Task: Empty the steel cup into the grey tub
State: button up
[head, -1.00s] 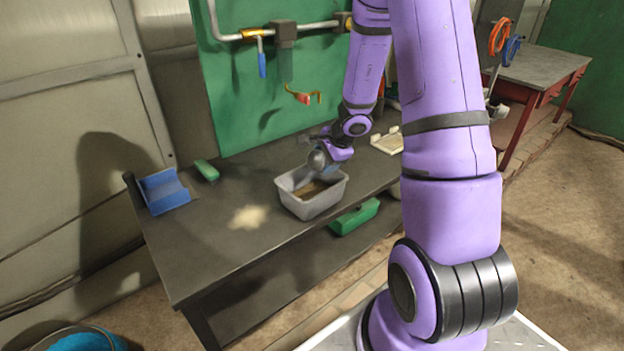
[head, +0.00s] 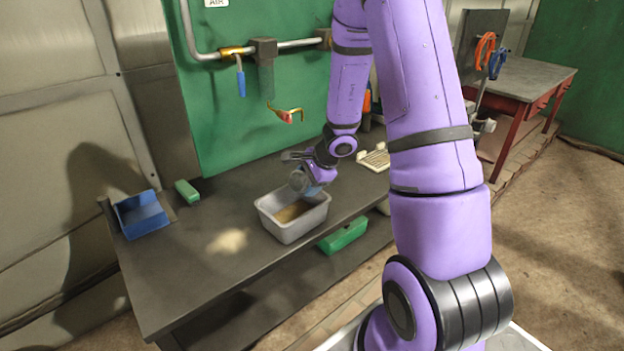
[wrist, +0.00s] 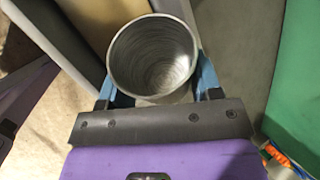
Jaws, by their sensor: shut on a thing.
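The steel cup (head: 298,182) is in my gripper (head: 311,186), tilted over the back right part of the grey tub. In the wrist view, the blue fingers of my gripper (wrist: 157,88) are on both sides of the cup (wrist: 152,55). The cup's bare, ridged metal inside shows there, with no contents that I can make out. The grey tub (head: 290,232) stands on the dark bench and has brown, grainy material inside. Part of the tub's wall and tan contents show at the upper left of the wrist view.
A blue dustpan-like tray (head: 141,214) and a green block (head: 187,191) lie farther left. A green box (head: 343,234) is below the bench top. The green board (head: 225,110) stands behind.

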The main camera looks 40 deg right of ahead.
jog(key=shift+f+y, duration=0.25)
jog(key=shift+y, duration=0.25)
jog(key=shift+r, duration=0.3)
jog(key=shift+r+m+y, duration=0.3)
jog(key=shift+r, duration=0.65)
jog(key=shift+r+y, duration=0.75)
jog(key=shift+y, duration=0.15)
jog(key=shift+r+m+g+y, duration=0.3)
jog(key=shift+r+m+y, duration=0.2)
jog(key=shift+r+y, duration=0.35)
jog(key=r+y, duration=0.1)
jog(key=y, duration=0.1)
jog(key=a+r+m+y, duration=0.1)
jog(key=r+y, duration=0.1)
jog(key=y, duration=0.1)
jog(key=shift+s+a+m, duration=0.15)
jog(key=shift+a+m, duration=0.05)
jog(key=shift+m, duration=0.1)
